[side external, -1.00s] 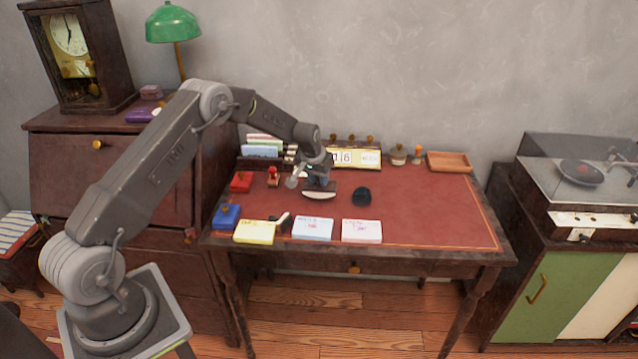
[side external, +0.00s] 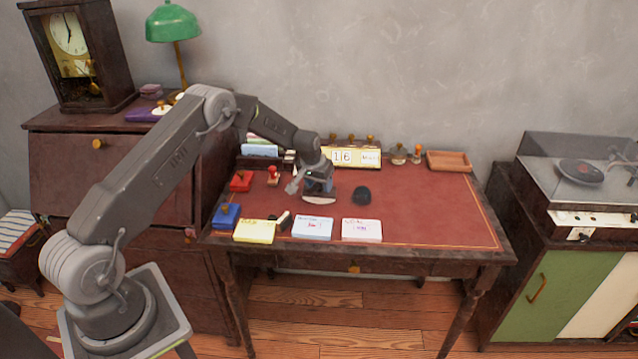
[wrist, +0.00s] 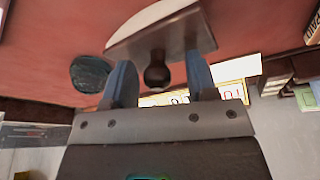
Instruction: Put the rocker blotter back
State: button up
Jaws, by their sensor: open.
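The rocker blotter stands on the red desk top, with its pale curved underside showing in the side external view (side external: 319,200). In the wrist view, the blotter (wrist: 150,32) has a dark round knob that lies between my two fingers. My gripper (side external: 318,185) is lowered over the blotter with its jaws open. In the wrist view, the fingers of my gripper (wrist: 159,78) stand on either side of the knob with gaps visible. The upper part of the blotter is mostly hidden by my gripper in the side external view.
A black rounded object (side external: 362,194) lies just right of the blotter. Yellow (side external: 254,232), blue (side external: 312,229) and pink-white (side external: 361,231) card stacks line the front. A calendar block (side external: 353,157) and wooden tray (side external: 448,161) are at the back. The desk's right side is clear.

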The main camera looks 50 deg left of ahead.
jog(key=v, duration=1.2)
jog(key=s+d+r+m+t, duration=0.1)
jog(key=s+d+r, duration=0.6)
jog(key=r, duration=0.2)
jog(key=s+d+r+m, duration=0.1)
jog(key=s+d+r, duration=0.55)
jog(key=r, duration=0.25)
jog(key=s+d+m, duration=0.1)
jog(key=s+d, duration=0.2)
jog(key=s, duration=0.7)
jog(key=s+d+m+t+h, duration=0.1)
jog(key=s+d, duration=0.3)
jog(key=s, duration=0.7)
jog(key=shift+s+d+r, duration=0.25)
jog(key=shift+s+r, duration=0.05)
jog(key=shift+s, duration=0.05)
